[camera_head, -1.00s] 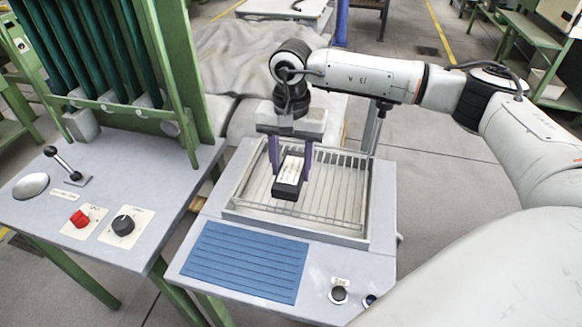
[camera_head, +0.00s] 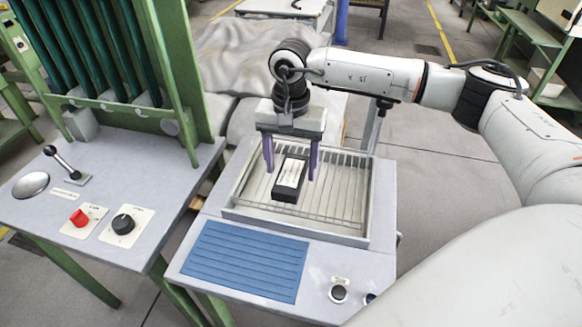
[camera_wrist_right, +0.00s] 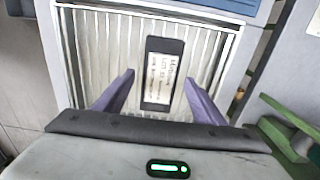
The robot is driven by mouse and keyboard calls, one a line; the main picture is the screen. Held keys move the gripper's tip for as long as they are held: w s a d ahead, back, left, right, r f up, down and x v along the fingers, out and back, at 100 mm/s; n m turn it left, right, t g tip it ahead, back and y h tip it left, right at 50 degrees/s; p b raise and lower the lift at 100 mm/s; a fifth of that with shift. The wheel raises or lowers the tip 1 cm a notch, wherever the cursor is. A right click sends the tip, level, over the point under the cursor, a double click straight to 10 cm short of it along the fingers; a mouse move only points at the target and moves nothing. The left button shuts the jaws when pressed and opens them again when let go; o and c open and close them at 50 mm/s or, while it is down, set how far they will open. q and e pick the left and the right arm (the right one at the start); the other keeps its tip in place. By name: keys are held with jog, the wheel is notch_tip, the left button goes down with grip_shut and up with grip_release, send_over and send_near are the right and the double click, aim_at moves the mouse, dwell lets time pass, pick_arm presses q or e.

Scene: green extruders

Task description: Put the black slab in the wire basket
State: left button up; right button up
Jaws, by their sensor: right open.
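The black slab (camera_head: 289,181), with a white printed label on top, is inside the wire basket (camera_head: 343,222). It also shows in the right wrist view (camera_wrist_right: 162,105), lying over the basket's wires (camera_wrist_right: 95,60). My right gripper (camera_head: 291,172) is above the basket with its purple fingers apart on either side of the slab. In the right wrist view there is a gap between each fingertip and the slab, so the gripper (camera_wrist_right: 160,86) is open and empty. My left gripper is not in view.
A blue ribbed mat (camera_head: 245,261) lies in front of the basket on the same grey table. A control panel with a red knob (camera_head: 79,218), a black knob (camera_head: 123,224) and a lever (camera_head: 62,162) stands at left, below green machine posts.

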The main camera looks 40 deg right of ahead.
aim_at(291, 173)
notch_tip(291, 173, up, 11)
jog(key=shift+b, duration=0.45)
